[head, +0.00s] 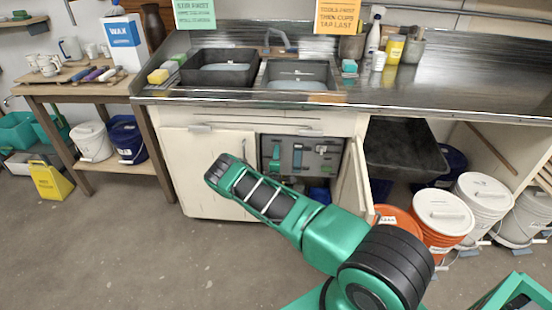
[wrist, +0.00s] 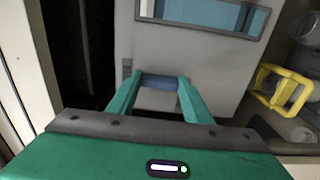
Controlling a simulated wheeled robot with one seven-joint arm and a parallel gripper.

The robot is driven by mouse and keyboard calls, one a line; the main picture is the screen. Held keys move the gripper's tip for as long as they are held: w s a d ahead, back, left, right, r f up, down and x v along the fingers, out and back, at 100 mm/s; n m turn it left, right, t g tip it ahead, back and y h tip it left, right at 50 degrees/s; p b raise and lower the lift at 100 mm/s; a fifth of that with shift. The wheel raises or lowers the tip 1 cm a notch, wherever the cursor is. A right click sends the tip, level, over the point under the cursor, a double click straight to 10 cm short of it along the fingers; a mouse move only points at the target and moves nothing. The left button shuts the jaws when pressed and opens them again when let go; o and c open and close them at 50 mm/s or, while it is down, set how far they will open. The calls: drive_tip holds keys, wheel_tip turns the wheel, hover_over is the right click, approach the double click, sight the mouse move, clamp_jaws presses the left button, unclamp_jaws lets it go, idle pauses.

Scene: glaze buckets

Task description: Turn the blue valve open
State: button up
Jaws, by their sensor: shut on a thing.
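My gripper (wrist: 158,92) shows in the wrist view, its two green fingers closed on a short dull blue bar. This bar looks like the handle of the blue valve (wrist: 160,80). It lies crosswise between the fingertips, against the lower part of a grey panel (wrist: 205,62). Most of the valve's body is hidden, so I cannot tell how far it is turned. In the head view my arm reaches toward the open cabinet under the sink, and my gripper cannot be made out there.
A yellow handle (wrist: 283,88) stands close to the right of my gripper. A white upright edge (wrist: 22,75) is at the left. The cabinet door (head: 354,182) stands open at the right of the opening. Orange buckets (head: 440,222) and white buckets (head: 480,195) stand right of it.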

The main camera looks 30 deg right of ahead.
drive_tip(key=shift+s+d+f, duration=0.1)
drive_tip(key=shift+s+f, duration=0.05)
drive_tip(key=shift+f, duration=0.15)
drive_tip(key=o, duration=1.1)
drive_tip(key=shift+c, duration=0.2)
drive_tip(key=shift+r, duration=0.1)
drive_tip(key=v, duration=1)
drive_tip(key=shift+s+a, duration=0.25)
drive_tip(key=shift+a, duration=0.05)
